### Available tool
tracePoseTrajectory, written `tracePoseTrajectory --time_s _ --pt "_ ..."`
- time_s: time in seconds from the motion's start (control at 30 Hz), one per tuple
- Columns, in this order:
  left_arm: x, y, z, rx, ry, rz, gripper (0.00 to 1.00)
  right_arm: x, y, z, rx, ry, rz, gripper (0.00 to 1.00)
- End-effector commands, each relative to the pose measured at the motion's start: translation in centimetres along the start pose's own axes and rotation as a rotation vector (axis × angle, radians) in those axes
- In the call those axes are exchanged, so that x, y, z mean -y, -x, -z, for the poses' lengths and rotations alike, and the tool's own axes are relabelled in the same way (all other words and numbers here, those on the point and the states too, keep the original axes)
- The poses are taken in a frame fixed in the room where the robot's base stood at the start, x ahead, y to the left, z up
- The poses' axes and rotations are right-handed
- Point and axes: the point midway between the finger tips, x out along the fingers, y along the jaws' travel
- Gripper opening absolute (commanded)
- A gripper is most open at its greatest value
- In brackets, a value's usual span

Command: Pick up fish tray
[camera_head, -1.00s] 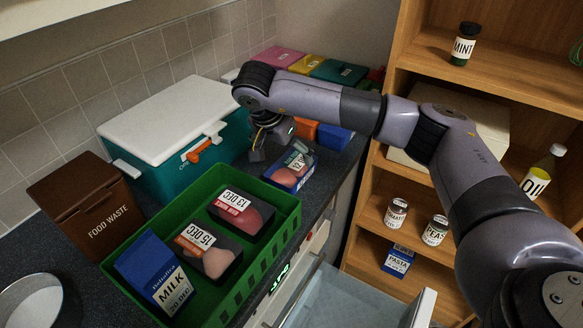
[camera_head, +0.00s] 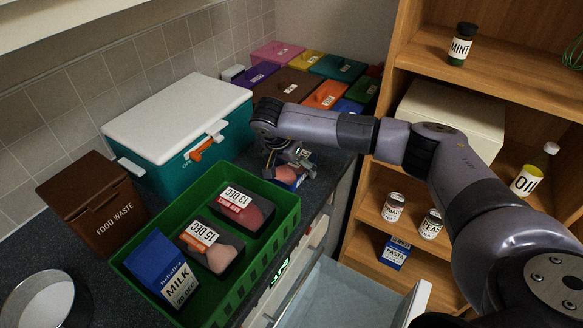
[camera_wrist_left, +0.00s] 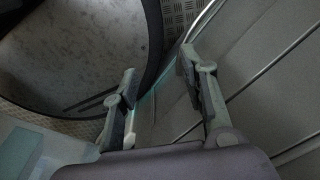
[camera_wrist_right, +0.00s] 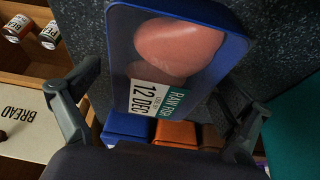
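The fish tray is a blue-rimmed pack with pink contents and a label reading 12 DEC. In the head view the fish tray (camera_head: 284,178) lies on the dark counter just beyond the green crate, partly hidden by my right gripper (camera_head: 290,154). In the right wrist view the fish tray (camera_wrist_right: 178,60) fills the space ahead of my right gripper (camera_wrist_right: 165,95). Its fingers are spread wide, one to each side of the tray, and I see no grip on it. My left gripper (camera_wrist_left: 158,75) shows only in the left wrist view, open and empty.
The green crate (camera_head: 283,219) holds a milk carton (camera_head: 164,270) and two dated meat packs. A teal cooler box (camera_head: 180,160) and brown food waste bin (camera_head: 95,200) stand behind. Coloured boxes fill the far counter. An open drawer and wooden shelves are at right.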

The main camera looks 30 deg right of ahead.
Motion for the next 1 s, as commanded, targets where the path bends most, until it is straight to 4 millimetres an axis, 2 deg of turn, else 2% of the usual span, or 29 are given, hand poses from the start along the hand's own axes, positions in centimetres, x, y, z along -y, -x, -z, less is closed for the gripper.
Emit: tracePoseTrajectory --time_s 0.07,1.0 --pt "0.02 -0.01 -0.02 0.0 0.0 0.0 0.4 0.02 0.03 -0.01 0.0 0.0 0.0 0.9" --pt "0.09 0.01 0.08 -0.001 0.001 0.001 0.4 0.06 0.16 0.08 -0.001 -0.001 0.002 0.29"
